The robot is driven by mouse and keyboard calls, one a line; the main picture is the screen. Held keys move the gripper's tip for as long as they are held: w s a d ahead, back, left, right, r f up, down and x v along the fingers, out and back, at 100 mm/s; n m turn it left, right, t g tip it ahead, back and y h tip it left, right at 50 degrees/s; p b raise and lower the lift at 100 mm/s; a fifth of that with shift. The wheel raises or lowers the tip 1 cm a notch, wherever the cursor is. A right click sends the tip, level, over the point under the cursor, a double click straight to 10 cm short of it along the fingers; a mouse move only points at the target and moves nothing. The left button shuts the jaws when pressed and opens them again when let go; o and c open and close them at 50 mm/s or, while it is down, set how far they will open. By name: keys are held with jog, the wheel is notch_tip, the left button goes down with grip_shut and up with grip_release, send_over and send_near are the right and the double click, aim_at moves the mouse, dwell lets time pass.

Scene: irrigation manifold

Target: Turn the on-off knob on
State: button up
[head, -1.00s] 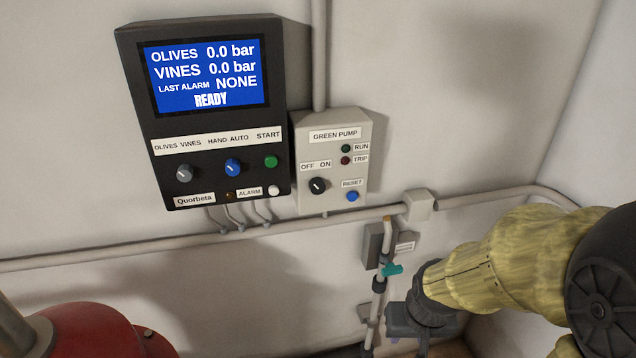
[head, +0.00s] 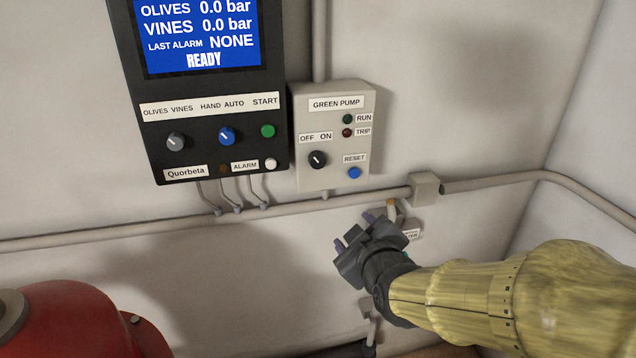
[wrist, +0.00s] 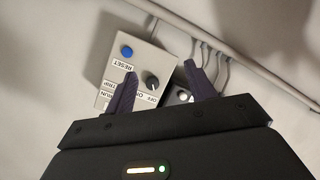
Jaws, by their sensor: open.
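The on-off knob (head: 317,160) is a round black knob with a white mark, under the OFF and ON labels on the grey GREEN PUMP box (head: 308,182). Its mark points up and left, toward OFF. My gripper (head: 352,230) is open and empty, below and a little right of the box, apart from it. In the wrist view the knob (wrist: 150,80) appears beyond and between the two dark fingertips (wrist: 161,78), with the box (wrist: 110,72) upside down. Nothing touches the knob.
A black control panel (head: 205,102) with a lit screen, knobs and buttons hangs left of the box. A blue RESET button (head: 354,173) sits right of the knob. A pipe (head: 290,210) runs along the wall below. A red rounded object (head: 75,320) stands at lower left.

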jog(key=a+r+n+t, duration=0.1)
jog(key=r+n+t+y+b, duration=0.1)
jog(key=r, duration=0.1)
jog(key=a+r+n+t, duration=0.1)
jog(key=r, duration=0.1)
jog(key=shift+s+a+r+t+y+b, duration=0.1)
jog(key=shift+s+a+t+y+b, duration=0.05)
jog(key=shift+a+t+y+b, duration=0.2)
jog(key=shift+r, duration=0.1)
jog(key=p, duration=0.9)
send_near(316, 162)
jog(key=p+x, duration=0.4)
jog(key=x, duration=0.4)
jog(key=shift+w+d+r, duration=0.1)
jog(key=shift+w, duration=0.5)
jog(key=shift+s+a, duration=0.1)
jog(key=shift+a, duration=0.15)
